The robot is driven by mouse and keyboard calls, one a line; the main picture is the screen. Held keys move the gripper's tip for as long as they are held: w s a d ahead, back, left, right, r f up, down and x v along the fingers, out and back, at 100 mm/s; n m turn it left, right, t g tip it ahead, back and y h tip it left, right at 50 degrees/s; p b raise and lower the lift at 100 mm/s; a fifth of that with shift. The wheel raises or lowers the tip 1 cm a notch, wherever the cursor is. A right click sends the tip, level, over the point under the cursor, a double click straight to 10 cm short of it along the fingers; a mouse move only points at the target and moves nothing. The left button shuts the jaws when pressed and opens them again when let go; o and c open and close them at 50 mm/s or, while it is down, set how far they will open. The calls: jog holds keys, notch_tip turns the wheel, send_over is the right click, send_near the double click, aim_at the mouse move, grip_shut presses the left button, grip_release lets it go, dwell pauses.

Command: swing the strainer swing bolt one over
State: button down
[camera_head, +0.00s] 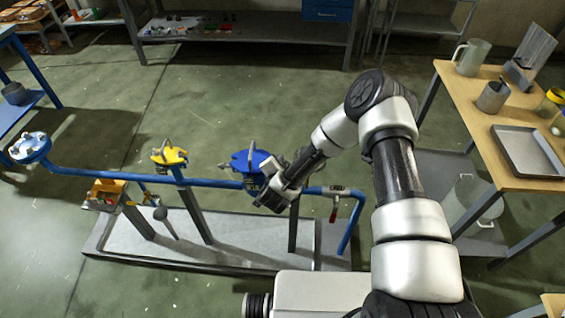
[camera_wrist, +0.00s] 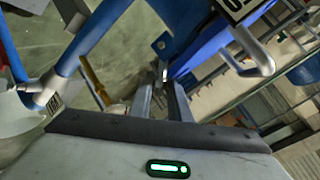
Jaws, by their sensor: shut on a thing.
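The blue strainer (camera_head: 250,160) stands on the blue pipe run, with a grey metal handle on its lid. In the wrist view its blue body (camera_wrist: 205,45) is close beyond my fingers. My gripper (camera_wrist: 163,84) is at the strainer's near right side, its two fingers close together. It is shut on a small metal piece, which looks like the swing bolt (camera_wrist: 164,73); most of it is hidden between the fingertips. A curved grey metal part (camera_wrist: 257,56) shows at upper right. In the head view my wrist hides the fingertips and the bolt.
The blue pipe (camera_head: 110,176) runs left past a yellow-topped fitting (camera_head: 170,157) to a blue flange (camera_head: 30,147). A red-handled valve (camera_head: 334,208) is just right of my gripper. A wooden table (camera_head: 497,125) with vessels and a tray stands at right.

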jog(key=c, duration=1.9)
grip_release()
